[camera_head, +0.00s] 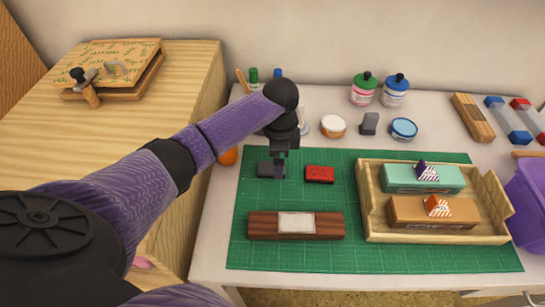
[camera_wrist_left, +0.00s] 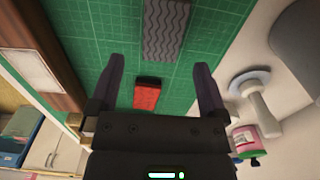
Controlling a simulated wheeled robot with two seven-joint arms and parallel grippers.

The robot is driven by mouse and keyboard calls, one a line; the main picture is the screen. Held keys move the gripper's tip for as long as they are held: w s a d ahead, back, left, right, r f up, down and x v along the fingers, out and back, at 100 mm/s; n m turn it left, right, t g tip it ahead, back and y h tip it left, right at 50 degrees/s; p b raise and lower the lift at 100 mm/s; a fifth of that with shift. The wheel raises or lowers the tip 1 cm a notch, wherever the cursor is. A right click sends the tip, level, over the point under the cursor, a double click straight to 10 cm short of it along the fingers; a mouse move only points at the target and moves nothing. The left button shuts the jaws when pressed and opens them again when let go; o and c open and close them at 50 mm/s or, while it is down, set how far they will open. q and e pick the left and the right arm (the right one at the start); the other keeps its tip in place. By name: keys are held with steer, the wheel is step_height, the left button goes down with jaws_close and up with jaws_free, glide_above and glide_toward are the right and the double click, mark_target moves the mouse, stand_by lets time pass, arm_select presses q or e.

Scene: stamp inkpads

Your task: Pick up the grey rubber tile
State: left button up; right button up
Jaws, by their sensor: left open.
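The grey rubber tile (camera_head: 265,169) lies on the green cutting mat (camera_head: 330,256), its right end partly hidden by my left gripper (camera_head: 280,167). In the left wrist view the tile (camera_wrist_left: 166,28) shows a ridged zigzag surface and lies at the top, beyond the fingertips. My left gripper, also in the left wrist view (camera_wrist_left: 158,66), is open with nothing between its fingers. It is above the mat by the tile's right end; I cannot tell the exact height. My right gripper is not in view.
A red block (camera_head: 319,174) lies to the right of the tile. A dark wooden block with a pale label (camera_head: 258,226) lies in front. A wooden tray (camera_head: 365,212) with two boxes stands at right. Bottles (camera_head: 363,92) and jars stand behind the mat.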

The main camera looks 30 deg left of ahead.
mark_target(271, 169)
arm_select(q)
step_height(271, 169, down, 4)
steer(key=shift+w+d+r+b, duration=0.1)
steer(key=shift+b, duration=0.65)
steer(key=shift+r, duration=0.25)
steer(key=c, duration=0.5)
jaws_close()
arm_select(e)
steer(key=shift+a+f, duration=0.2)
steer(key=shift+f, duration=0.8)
